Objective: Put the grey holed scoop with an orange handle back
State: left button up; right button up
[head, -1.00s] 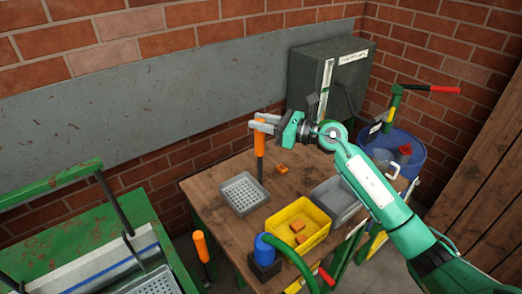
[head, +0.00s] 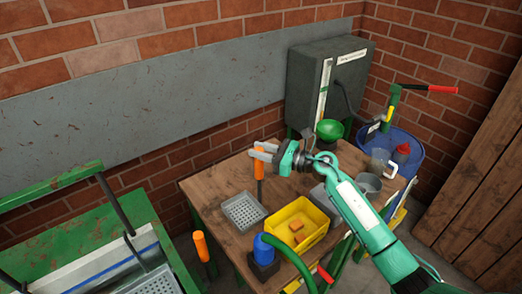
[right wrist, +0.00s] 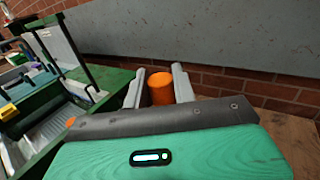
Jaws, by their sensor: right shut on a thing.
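The grey holed scoop (head: 241,212) hangs below my right gripper in the head view, its pan about level. Its orange handle (head: 259,171) stands upright with a dark shaft beneath. My right gripper (head: 261,153) is shut on the handle near its top. In the right wrist view the handle's round orange top (right wrist: 161,88) shows between the two grey fingers. The pan is over the left part of the wooden table (head: 217,182); I cannot tell whether it touches the wood. My left gripper is not in view.
A yellow crate (head: 322,230) with orange pieces stands right of the pan. A blue-topped black item (head: 263,250) is in front. Another orange handle (head: 201,246) stands left of the table.

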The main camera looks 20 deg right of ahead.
jog(key=o, duration=1)
jog(key=shift+r, duration=0.1)
jog(key=b+v, duration=0.4)
jog(key=v, duration=0.8)
jog(key=shift+s, duration=0.1)
